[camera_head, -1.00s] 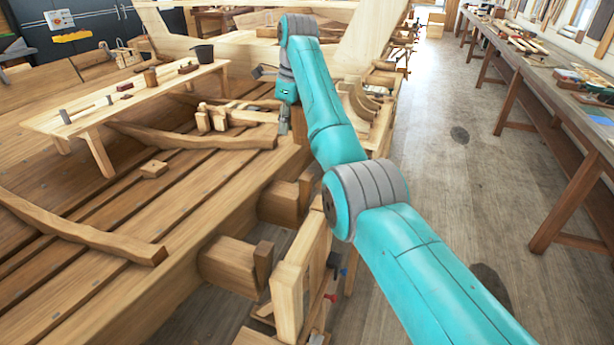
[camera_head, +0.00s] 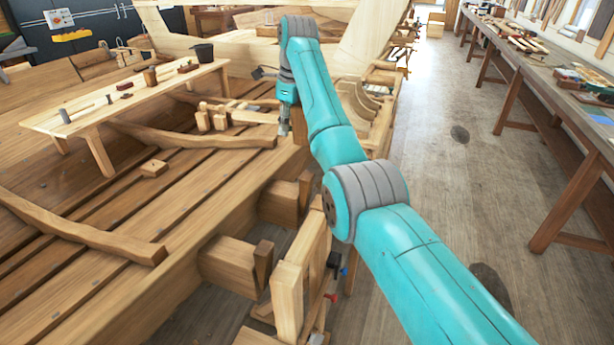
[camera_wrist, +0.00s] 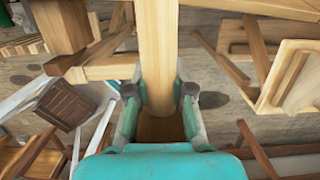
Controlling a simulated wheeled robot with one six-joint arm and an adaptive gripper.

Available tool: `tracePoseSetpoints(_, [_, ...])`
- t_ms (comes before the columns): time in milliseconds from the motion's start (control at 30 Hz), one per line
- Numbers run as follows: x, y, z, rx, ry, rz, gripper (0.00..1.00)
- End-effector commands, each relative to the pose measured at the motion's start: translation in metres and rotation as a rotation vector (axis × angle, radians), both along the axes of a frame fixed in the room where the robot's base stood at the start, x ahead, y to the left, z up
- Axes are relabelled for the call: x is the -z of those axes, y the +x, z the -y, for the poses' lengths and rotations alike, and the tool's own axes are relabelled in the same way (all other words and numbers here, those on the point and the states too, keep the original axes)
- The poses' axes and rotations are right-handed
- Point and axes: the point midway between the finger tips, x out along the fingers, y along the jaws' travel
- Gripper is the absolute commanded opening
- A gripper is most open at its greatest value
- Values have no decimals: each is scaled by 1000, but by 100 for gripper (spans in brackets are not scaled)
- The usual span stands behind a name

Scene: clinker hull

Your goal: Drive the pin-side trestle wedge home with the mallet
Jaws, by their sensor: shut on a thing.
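My gripper (camera_head: 284,128) hangs at the far end of the arm, beside the hull planking's right edge. In the wrist view my gripper (camera_wrist: 160,98) is shut on a pale wooden shaft, which I take for the mallet (camera_wrist: 158,50). The shaft runs away from the jaws to the top edge; I cannot make out the mallet's head. Two dark wooden wedges stand against thick beam ends: a near wedge (camera_head: 263,264) and a farther wedge (camera_head: 304,190). I cannot tell which is the pin-side one. Both are apart from my gripper, nearer the head camera.
A pale trestle frame (camera_head: 290,298) stands in front of the near beam end. A low bench (camera_head: 150,97) with tools and a dark bucket (camera_head: 203,53) stands on the planking. A long workbench (camera_head: 540,65) lines the right wall.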

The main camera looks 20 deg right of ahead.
Motion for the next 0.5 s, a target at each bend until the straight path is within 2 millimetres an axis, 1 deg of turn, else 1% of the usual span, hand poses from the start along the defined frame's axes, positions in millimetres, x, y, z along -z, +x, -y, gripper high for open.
tracePoseSetpoints(33, [-4,0,0,0,0,5,0])
tracePoseSetpoints(267, [-3,0,0,0,2,6,0])
tracePoseSetpoints(367, [2,1,0,1,7,10,0])
tracePoseSetpoints(500, [14,0,1,1,24,23,0])
